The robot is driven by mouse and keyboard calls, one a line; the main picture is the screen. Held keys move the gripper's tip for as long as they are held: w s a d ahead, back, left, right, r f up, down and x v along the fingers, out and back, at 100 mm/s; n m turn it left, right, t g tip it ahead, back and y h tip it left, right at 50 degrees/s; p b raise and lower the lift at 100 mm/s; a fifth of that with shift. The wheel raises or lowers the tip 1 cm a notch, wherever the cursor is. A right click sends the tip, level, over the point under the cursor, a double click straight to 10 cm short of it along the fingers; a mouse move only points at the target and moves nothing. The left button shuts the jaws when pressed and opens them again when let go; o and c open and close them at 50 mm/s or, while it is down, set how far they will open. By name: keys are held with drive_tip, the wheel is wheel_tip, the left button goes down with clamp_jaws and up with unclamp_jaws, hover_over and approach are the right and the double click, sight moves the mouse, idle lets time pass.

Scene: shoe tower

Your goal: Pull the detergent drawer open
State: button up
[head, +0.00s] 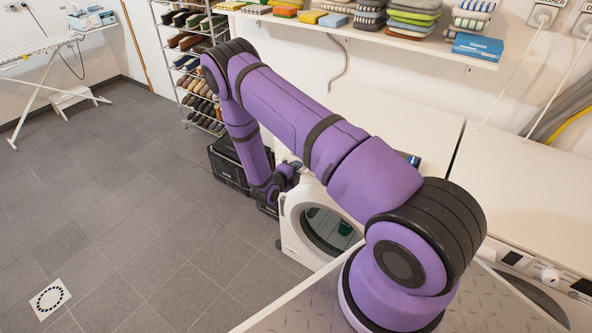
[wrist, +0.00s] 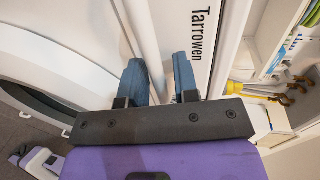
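The washing machine is white, with a round dark-glass door (head: 330,232) facing the floor area in the head view. In the wrist view, a white panel lettered "Tarrowen" (wrist: 197,35) stands just beyond my gripper. It looks like the detergent drawer front, but I cannot be sure of its edges. A white raised strip (wrist: 144,32) runs beside it, behind the gap between my fingers. My gripper (wrist: 158,72) has two blue fingers spread apart, close to the machine front. I cannot tell whether they touch it. In the head view my arm hides the drawer and most of the gripper.
A shoe rack (head: 190,60) and dark crates (head: 228,165) stand beyond my arm. A wall shelf (head: 385,40) with folded towels runs above the machines. A second machine (head: 540,200) is at right. The grey tiled floor (head: 130,225) at left is mostly clear.

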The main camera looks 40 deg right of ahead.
clamp_jaws()
drive_tip(key=f+v, duration=0.2)
drive_tip(key=v, duration=0.7)
drive_tip(key=f+v, duration=0.1)
drive_tip(key=v, duration=0.8)
drive_tip(key=shift+a+f, duration=0.35)
drive_tip(key=shift+f, duration=0.05)
drive_tip(key=shift+s, duration=0.1)
drive_tip(key=shift+o, duration=1.3)
unclamp_jaws()
drive_tip(key=v, duration=1.1)
